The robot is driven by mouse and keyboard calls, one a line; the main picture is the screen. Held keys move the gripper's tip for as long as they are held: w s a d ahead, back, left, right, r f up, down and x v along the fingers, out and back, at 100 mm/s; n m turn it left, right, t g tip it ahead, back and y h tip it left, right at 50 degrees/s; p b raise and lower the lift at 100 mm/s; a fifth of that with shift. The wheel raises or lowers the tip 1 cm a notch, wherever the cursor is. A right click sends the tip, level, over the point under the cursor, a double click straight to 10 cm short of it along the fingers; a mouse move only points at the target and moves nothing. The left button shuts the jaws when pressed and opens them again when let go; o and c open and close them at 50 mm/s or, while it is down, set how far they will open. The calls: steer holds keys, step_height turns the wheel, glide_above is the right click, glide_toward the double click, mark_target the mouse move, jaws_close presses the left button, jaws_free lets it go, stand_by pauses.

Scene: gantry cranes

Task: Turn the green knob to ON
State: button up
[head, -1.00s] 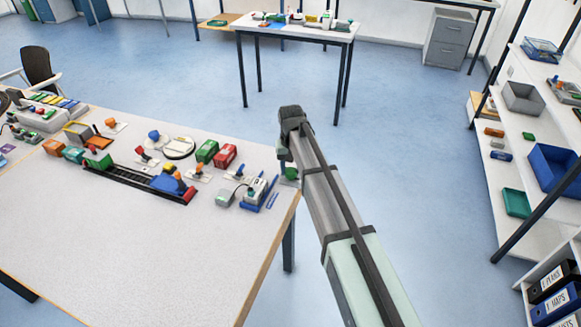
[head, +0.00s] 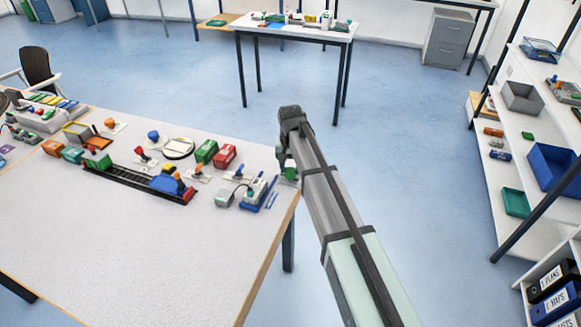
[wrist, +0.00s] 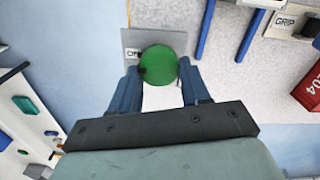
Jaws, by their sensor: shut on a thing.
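The green knob (wrist: 160,66) is round, with a dark mark on its left edge in the wrist view. It sits on a grey plate (wrist: 133,40), whose partly covered label seems to begin with "OF". My gripper (wrist: 158,80) is shut on the knob, with one blue finger on each side of it. In the head view the knob (head: 290,174) shows beside my gripper (head: 286,168) at the right edge of the table. The ON label cannot be made out.
The white table (head: 130,240) holds a toy train track (head: 130,180), a red block (head: 224,156), a green block (head: 206,151) and several small controls to the left. A blue-and-white device (head: 255,190) stands close to the knob.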

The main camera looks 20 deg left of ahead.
mark_target(291, 170)
steer(key=o, duration=1.1)
steer(key=shift+c, duration=0.2)
steer(key=shift+r, duration=0.15)
step_height(291, 170, up, 14)
steer(key=shift+f, duration=0.2)
